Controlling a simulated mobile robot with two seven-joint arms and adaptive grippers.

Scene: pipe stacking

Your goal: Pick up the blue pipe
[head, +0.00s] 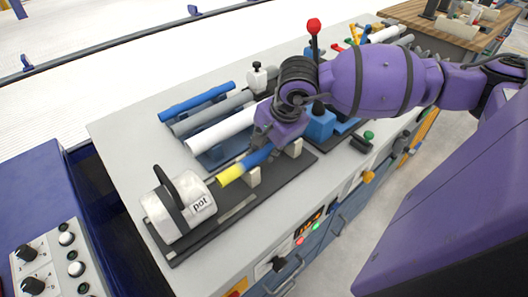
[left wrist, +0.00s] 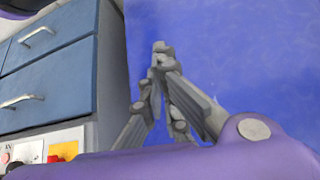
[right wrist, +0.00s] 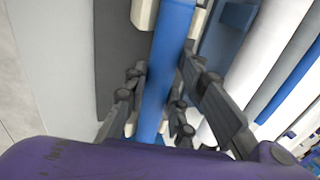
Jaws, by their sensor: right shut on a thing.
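A blue pipe (head: 258,157) with a yellow end (head: 231,175) lies along a dark base plate with cream supports. My right gripper (head: 254,149) comes down over it from above. In the right wrist view the same blue pipe (right wrist: 168,50) runs between the two fingers of my right gripper (right wrist: 162,76), which is shut on it. I cannot tell whether the pipe is clear of its supports. My left gripper (left wrist: 160,50) shows only in the left wrist view, with its fingertips together and nothing between them.
Another blue pipe (head: 196,102), a grey pipe (head: 213,113) and a white pipe (head: 222,129) lie behind. A red-topped lever (head: 313,27) stands farther back. Grey worktop (head: 125,130) is bare at the left.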

